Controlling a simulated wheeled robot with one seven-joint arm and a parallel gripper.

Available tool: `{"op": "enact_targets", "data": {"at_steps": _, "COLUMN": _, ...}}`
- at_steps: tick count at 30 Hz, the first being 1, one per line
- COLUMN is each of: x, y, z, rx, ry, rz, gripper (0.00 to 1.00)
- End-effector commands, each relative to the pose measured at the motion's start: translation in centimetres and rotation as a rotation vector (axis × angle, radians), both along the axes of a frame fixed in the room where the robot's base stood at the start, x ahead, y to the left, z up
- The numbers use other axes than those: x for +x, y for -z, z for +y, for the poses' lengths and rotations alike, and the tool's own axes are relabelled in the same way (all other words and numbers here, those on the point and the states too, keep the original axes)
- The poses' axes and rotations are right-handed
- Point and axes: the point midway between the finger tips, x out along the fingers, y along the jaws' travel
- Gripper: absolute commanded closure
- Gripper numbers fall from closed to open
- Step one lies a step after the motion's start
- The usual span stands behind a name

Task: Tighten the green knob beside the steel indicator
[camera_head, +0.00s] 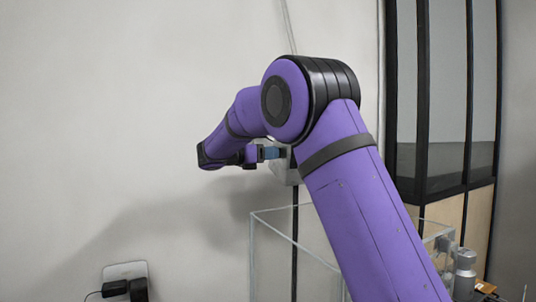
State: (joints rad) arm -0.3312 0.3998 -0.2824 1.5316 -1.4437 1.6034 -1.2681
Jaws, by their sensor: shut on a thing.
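My gripper (277,153) is at the end of my purple arm, against the front of a pale grey box (286,173) on the wall. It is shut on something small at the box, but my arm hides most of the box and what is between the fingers. I cannot make out the green knob or the steel indicator.
A clear glass-walled case (252,262) stands below the box. A power socket with black plugs (125,285) is at the lower left. A tall black-framed cabinet (442,110) stands on the right. A grey metal cylinder (465,272) is at the lower right. The wall at left is bare.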

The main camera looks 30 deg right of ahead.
Motion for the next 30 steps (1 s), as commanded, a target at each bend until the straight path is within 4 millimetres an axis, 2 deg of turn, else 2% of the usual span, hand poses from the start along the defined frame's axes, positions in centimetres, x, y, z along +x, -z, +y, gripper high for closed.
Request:
{"op": "enact_targets", "data": {"at_steps": 11, "x": 0.0, "y": 0.01, "z": 0.02, "rx": 0.0, "ry": -0.001, "rz": -0.13, "gripper": 0.84}}
{"op": "enact_targets", "data": {"at_steps": 30, "x": -0.08, "y": 0.07, "z": 0.08, "rx": -0.003, "ry": -0.001, "rz": -0.714, "gripper": 0.84}}
